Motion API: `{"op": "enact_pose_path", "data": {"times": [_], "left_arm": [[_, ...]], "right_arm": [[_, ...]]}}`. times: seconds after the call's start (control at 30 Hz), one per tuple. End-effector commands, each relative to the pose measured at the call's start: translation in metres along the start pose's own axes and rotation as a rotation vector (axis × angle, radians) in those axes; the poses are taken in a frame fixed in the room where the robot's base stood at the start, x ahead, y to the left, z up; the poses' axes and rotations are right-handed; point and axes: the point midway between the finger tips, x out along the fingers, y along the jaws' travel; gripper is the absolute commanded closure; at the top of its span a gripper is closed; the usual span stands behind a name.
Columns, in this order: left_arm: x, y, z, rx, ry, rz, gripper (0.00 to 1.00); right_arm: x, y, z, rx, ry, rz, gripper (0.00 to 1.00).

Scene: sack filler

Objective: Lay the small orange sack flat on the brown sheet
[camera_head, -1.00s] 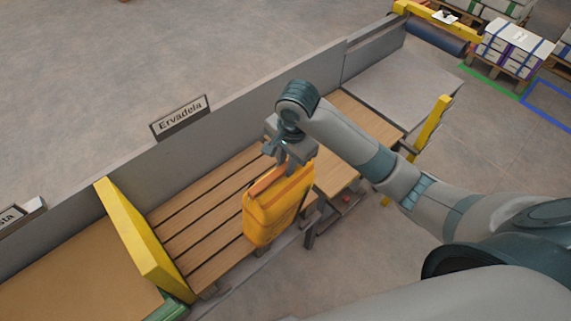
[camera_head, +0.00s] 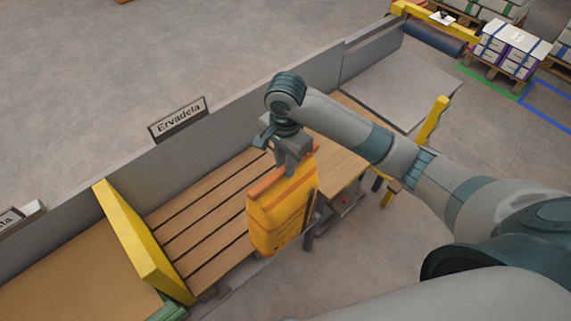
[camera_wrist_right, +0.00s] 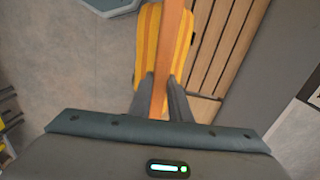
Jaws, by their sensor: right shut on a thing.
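The small orange sack (camera_head: 280,212) hangs upright from my right gripper (camera_head: 288,172), in front of the slatted wooden surface. The gripper is shut on the sack's orange-brown top edge. In the right wrist view the sack (camera_wrist_right: 149,50) hangs below, its top strip running between the two fingers of the gripper (camera_wrist_right: 161,95). A brown sheet (camera_head: 70,278) lies at the lower left, beyond a yellow divider. My left gripper is not in view.
The yellow divider (camera_head: 140,240) stands between the slatted wooden surface (camera_head: 195,215) and the brown sheet. A yellow post (camera_head: 432,120) stands at the right. Loaded pallets (camera_head: 513,50) are far right.

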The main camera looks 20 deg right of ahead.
Motion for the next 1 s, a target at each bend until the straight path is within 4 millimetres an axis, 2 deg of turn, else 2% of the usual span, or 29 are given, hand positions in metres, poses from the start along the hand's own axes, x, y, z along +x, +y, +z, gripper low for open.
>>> {"op": "enact_pose_path", "data": {"times": [0.8, 1.0], "left_arm": [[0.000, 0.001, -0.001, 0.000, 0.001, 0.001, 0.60], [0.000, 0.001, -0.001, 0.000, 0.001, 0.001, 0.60]], "right_arm": [[-0.049, -0.001, -0.001, 0.001, 0.002, -0.004, 1.00], [-0.054, 0.000, -0.001, 0.001, 0.001, -0.002, 1.00]]}}
